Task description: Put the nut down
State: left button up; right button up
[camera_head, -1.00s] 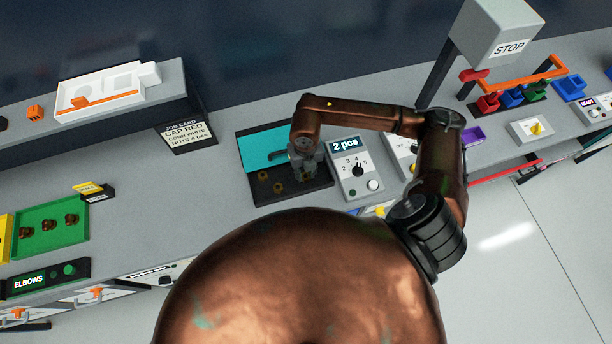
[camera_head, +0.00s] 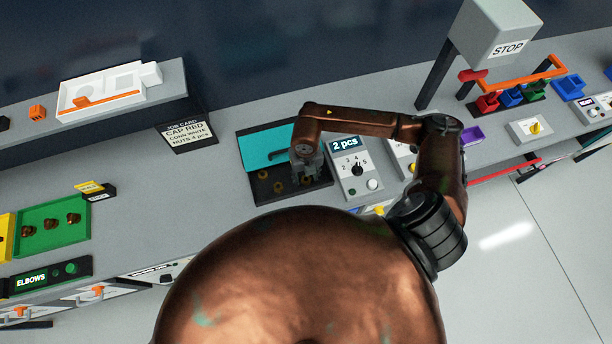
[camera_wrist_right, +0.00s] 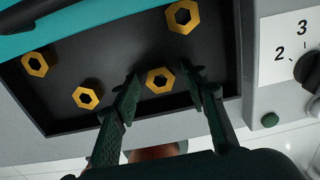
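A brass-yellow hex nut (camera_wrist_right: 160,80) lies flat on the floor of a black tray (camera_wrist_right: 115,45), between the fingers of my right gripper (camera_wrist_right: 162,75). The fingers are apart, with a gap on both sides of this nut. Several other nuts lie in the tray, one farther back (camera_wrist_right: 182,16) and two to the left (camera_wrist_right: 85,97) in the right wrist view. In the head view my right gripper (camera_head: 306,172) is low over the right part of the tray and partly hides its contents. My left gripper is not in view.
A teal panel (camera_head: 262,148) stands along the tray's back. A dial box (camera_head: 355,178) reading "2 pcs" is close on the right. A job card (camera_head: 187,134) stands to the left, and a green tray (camera_head: 52,230) lies farther left. Bare bench lies between.

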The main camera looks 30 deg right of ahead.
aim_at(306, 179)
jog(key=shift+r, duration=0.35)
notch_tip(306, 179, up, 12)
jog(key=b, duration=0.1)
jog(key=shift+f+b, duration=0.2)
jog(key=shift+b, duration=0.15)
dwell(0.9)
